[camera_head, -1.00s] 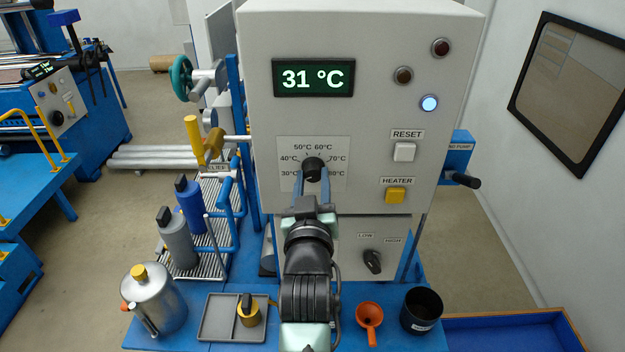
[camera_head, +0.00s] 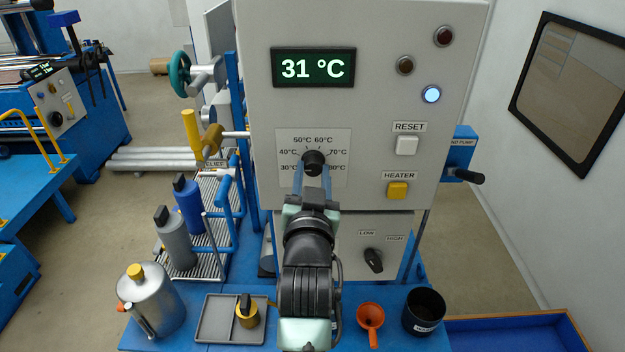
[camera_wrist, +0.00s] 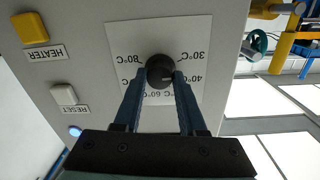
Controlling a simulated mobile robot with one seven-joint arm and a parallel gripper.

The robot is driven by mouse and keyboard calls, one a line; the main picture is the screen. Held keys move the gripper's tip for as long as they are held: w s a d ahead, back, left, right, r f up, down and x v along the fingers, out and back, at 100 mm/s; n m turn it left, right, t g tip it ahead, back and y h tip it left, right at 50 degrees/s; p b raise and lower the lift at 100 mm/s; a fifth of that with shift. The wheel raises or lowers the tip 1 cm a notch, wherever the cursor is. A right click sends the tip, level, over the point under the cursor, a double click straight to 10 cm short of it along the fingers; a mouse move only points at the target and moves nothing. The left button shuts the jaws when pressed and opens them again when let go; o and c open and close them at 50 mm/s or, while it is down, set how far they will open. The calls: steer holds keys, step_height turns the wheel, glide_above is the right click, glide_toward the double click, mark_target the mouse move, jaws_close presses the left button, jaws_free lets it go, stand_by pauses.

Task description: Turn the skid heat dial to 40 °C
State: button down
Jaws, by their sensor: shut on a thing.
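The heat dial is a round black knob (camera_head: 314,163) on a pale plate (camera_head: 339,140) marked from 30 °C round to 80 °C, on the grey cabinet front. My gripper (camera_head: 313,171) is shut on the knob, with one blue finger on each side. The wrist view shows the knob (camera_wrist: 160,71) between the two fingertips (camera_wrist: 159,79), with the scale upside down. A small pale mark on the knob seems to face the 30–40 °C side there; its exact setting is hard to read.
Right of the dial are a RESET button (camera_head: 407,145), a yellow HEATER button (camera_head: 397,190) and a lit blue-white lamp (camera_head: 431,94). A LOW/HIGH knob (camera_head: 373,260) sits below. A tray (camera_head: 217,318), orange funnel (camera_head: 370,316) and black pot (camera_head: 423,311) stand on the blue bench.

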steer(key=m+b, duration=0.1)
steer(key=m, duration=0.3)
steer(key=shift+m+b, duration=0.3)
steer(key=shift+b, duration=0.1)
stand_by(0.4)
steer(key=shift+c, duration=2.4)
jaws_free()
steer(key=shift+s, duration=0.45)
steer(key=s+b, duration=0.4)
steer(key=s, duration=0.8)
steer(key=shift+a+r, duration=0.15)
